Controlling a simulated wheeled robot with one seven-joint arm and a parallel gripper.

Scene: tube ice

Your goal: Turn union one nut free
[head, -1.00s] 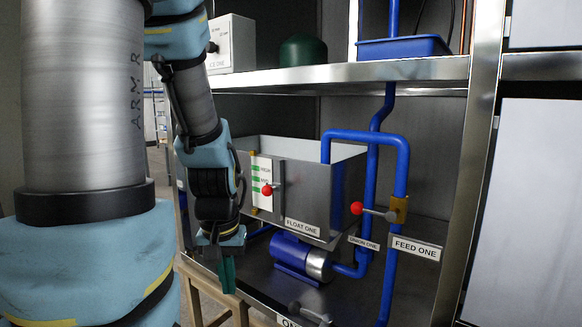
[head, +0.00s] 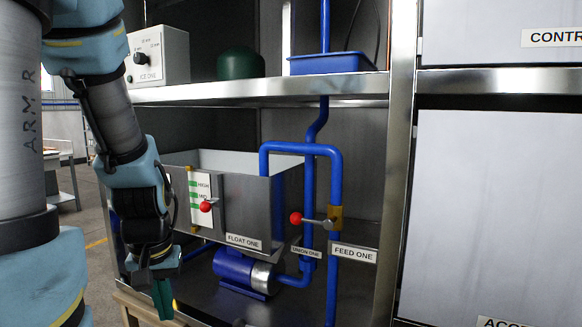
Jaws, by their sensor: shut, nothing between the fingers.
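The "UNION ONE" label (head: 306,252) hangs on the blue piping right of the float box. The union nut itself I cannot make out; it is hidden or too small near that label. The blue pump (head: 240,272) with a silver end sits on the lower deck, joined to a blue pipe (head: 297,280). My gripper (head: 163,300) points down at the lower left, in front of the cabinet, left of the pump and apart from it. Its green fingers are shut and empty.
The FEED ONE valve has a red-knobbed handle (head: 296,218) sticking out left. The steel shelf (head: 260,88) is overhead, and a steel post (head: 398,180) stands on the right.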

